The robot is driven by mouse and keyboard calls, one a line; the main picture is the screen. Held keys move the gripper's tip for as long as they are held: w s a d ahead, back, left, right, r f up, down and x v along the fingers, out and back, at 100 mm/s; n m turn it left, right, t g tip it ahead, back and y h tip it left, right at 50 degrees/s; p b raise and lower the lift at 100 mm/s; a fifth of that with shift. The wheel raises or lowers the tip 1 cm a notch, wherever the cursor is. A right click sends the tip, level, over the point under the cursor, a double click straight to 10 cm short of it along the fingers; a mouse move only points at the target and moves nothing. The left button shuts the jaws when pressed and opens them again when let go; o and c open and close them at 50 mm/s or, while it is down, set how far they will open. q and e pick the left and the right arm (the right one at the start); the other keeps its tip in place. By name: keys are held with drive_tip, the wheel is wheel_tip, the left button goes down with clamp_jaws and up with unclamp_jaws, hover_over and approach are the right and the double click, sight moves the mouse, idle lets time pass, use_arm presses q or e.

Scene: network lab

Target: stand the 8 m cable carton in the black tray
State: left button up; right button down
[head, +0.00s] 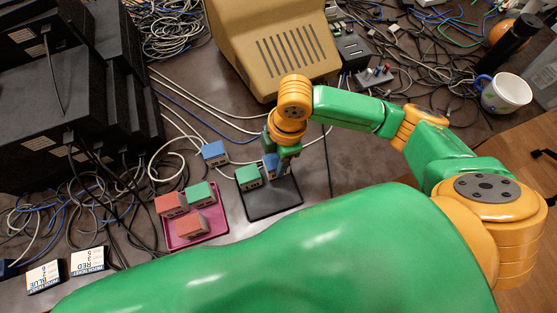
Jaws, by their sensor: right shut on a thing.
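My right gripper (283,150) points down over the back part of the black tray (272,208). It is shut on a small blue carton (271,167), which is partly hidden by the fingers. I cannot tell whether this carton touches the tray floor. A green carton (248,178) stands in the tray's back left part. Another blue carton (215,153) is on the table to the left, outside the tray. The length marks on the cartons are too small to read, so I cannot tell which is the 8 m one. My left gripper is not in view.
A pink tray (196,238) at left holds two red cartons and a green one. Two cards, BLUE (44,276) and RED (88,261), stand at lower left. A beige monitor (275,50), loose cables and a mug (503,93) surround the area. The black tray's front is bare.

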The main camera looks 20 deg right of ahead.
sight(277, 163)
drive_tip(key=f, duration=0.3)
drive_tip(key=shift+w+d+f, duration=0.15)
drive_tip(key=shift+w+f, duration=0.25)
drive_tip(key=shift+d+f, duration=0.1)
drive_tip(key=shift+f, duration=0.1)
drive_tip(key=shift+f, duration=0.1)
drive_tip(key=shift+c, duration=1.6)
unclamp_jaws()
drive_tip(key=r, duration=0.4)
drive_tip(key=d+r, duration=0.1)
drive_tip(key=r, duration=0.3)
drive_tip(key=r+p, duration=0.1)
drive_tip(key=r, duration=0.3)
drive_tip(key=shift+d+r, duration=0.1)
drive_tip(key=shift+d, duration=0.2)
